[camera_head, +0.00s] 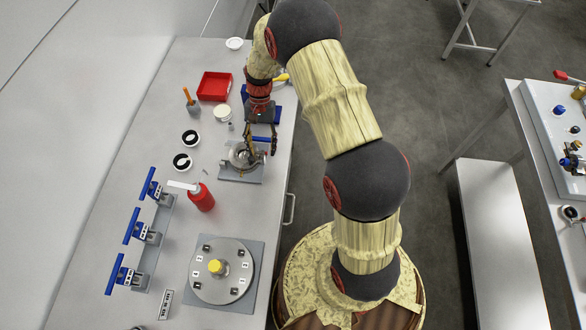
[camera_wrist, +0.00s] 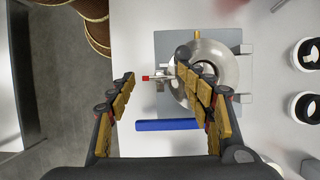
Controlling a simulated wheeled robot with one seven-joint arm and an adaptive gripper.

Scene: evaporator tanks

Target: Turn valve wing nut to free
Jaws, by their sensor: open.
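The valve (camera_head: 240,155) is a round silver metal body on a grey square plate on the bench. It also shows in the wrist view (camera_wrist: 228,68), partly covered by my right-hand finger. A small silver stem with a red tip (camera_wrist: 146,78) sticks out of its left side, between my fingers; I cannot tell for sure whether this is the wing nut. My gripper (camera_head: 262,150) is open over the right side of the valve. In the wrist view my gripper (camera_wrist: 155,68) has its two fingers apart on either side of the stem, with nothing visibly held.
A blue bar (camera_wrist: 168,125) lies close by the valve plate. Black-and-white rings (camera_head: 182,161), a red bottle (camera_head: 201,198), blue-handled clamps (camera_head: 141,233) and a round flange (camera_head: 222,272) stand on the bench. A red tray (camera_head: 214,86) lies farther back.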

